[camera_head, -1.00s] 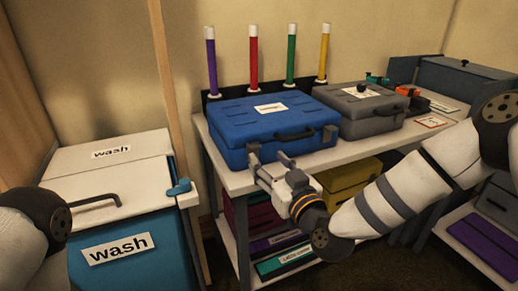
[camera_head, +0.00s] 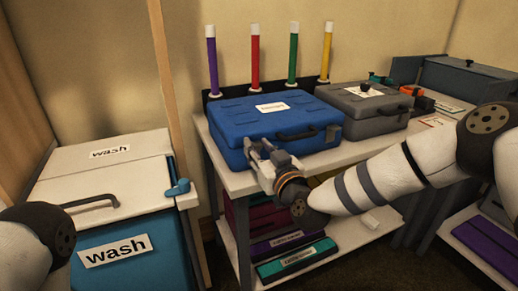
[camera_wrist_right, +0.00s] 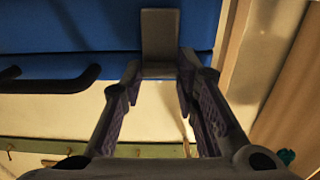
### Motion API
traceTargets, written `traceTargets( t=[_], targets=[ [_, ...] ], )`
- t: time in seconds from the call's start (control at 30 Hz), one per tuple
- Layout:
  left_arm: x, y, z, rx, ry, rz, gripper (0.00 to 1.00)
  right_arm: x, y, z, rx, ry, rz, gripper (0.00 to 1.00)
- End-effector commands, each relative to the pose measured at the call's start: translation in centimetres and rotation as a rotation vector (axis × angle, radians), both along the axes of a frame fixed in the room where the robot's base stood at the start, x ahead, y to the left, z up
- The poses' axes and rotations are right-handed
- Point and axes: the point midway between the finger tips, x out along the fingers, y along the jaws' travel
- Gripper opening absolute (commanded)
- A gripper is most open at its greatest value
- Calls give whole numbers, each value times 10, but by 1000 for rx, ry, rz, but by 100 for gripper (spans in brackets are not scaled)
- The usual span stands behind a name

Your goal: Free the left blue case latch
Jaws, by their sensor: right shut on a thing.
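The blue case (camera_head: 270,115) lies closed on the table, with a white label on its lid and a dark handle (camera_head: 296,133) on its front. Its right latch (camera_head: 333,134) shows in the head view. My right gripper (camera_head: 265,155) is at the front left of the case, and its fingers hide most of the left latch there. In the right wrist view, the left latch (camera_wrist_right: 160,35) is a grey-brown plate flat against the blue front. My right gripper (camera_wrist_right: 160,75) is shut on its lower end. My left gripper is out of view; only part of my left arm shows.
A grey case (camera_head: 368,112) stands close to the right of the blue case. Several coloured tubes stand in a rack (camera_head: 215,97) behind. A white-lidded wash bin (camera_head: 100,165) is left of the table (camera_head: 238,184). Flat boxes lie on the shelf below.

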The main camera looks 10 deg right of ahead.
Motion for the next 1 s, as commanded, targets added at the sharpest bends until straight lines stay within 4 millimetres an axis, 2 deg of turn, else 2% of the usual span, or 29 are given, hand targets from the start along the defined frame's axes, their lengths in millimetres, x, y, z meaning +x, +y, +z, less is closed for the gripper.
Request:
traceTargets(
  t=[0.37, 1.0],
  targets=[
    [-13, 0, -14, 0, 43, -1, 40, -6, -2, -13, 40, -116, 1, 0],
    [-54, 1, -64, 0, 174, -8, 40, -20, -6, -31, 170, -517, 1, 0]
  ],
)
